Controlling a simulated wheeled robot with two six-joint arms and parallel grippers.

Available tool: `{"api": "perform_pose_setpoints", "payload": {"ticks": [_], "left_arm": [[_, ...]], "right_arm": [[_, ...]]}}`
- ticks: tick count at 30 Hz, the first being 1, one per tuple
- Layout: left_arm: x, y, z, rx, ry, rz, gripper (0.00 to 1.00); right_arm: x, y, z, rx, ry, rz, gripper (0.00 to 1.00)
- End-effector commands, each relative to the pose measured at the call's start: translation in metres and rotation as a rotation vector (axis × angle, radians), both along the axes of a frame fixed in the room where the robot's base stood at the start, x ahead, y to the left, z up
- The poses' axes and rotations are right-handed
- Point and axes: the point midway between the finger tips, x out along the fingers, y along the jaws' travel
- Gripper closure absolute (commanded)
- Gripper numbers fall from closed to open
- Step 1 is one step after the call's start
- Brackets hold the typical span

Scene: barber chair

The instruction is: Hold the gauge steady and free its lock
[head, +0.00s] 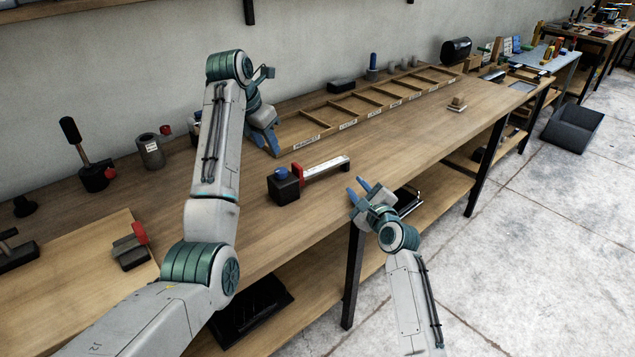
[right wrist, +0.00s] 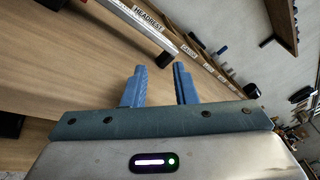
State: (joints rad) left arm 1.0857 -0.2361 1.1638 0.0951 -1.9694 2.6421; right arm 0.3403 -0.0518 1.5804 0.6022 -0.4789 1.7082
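The likely gauge is a black block (head: 284,188) with a blue knob on top, a red piece at its side and a silver bar (head: 328,167) reaching right. It lies on the workbench near the front edge. In the right wrist view a pale bar (right wrist: 140,27) crosses the top, beyond the fingertips. My right gripper (head: 358,187) is open and empty, right of the block and apart from the bar; its two blue fingers (right wrist: 160,82) stand apart. My left gripper (head: 268,136) is behind the block at the tray's left end; its finger gap is not clear.
A long labelled wooden tray (head: 345,123) lies along the back of the workbench (head: 400,140). A small stacked item (head: 457,104) sits right. A grey cup (head: 150,152), a black-handled tool (head: 90,160) and a red-handled tool (head: 132,246) are left. Bench is clear around the block.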

Motion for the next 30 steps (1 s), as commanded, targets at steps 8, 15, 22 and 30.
{"api": "perform_pose_setpoints", "payload": {"ticks": [8, 15, 22, 30], "left_arm": [[0.0, 0.0, 0.0, 0.0, 0.0, 0.0, 0.64], [0.0, 0.0, 0.0, 0.0, 0.0, 0.0, 0.64], [0.0, 0.0, 0.0, 0.0, 0.0, 0.0, 0.64], [0.0, 0.0, 0.0, 0.0, 0.0, 0.0, 0.64]], "right_arm": [[-0.005, 0.083, 0.028, 0.596, 0.217, 0.178, 0.75], [-0.006, 0.108, 0.038, 0.768, 0.301, 0.236, 0.75], [0.019, 0.125, 0.039, 0.775, 0.304, 0.239, 0.75], [0.06, 0.149, 0.039, 0.773, 0.303, 0.237, 0.75]]}}
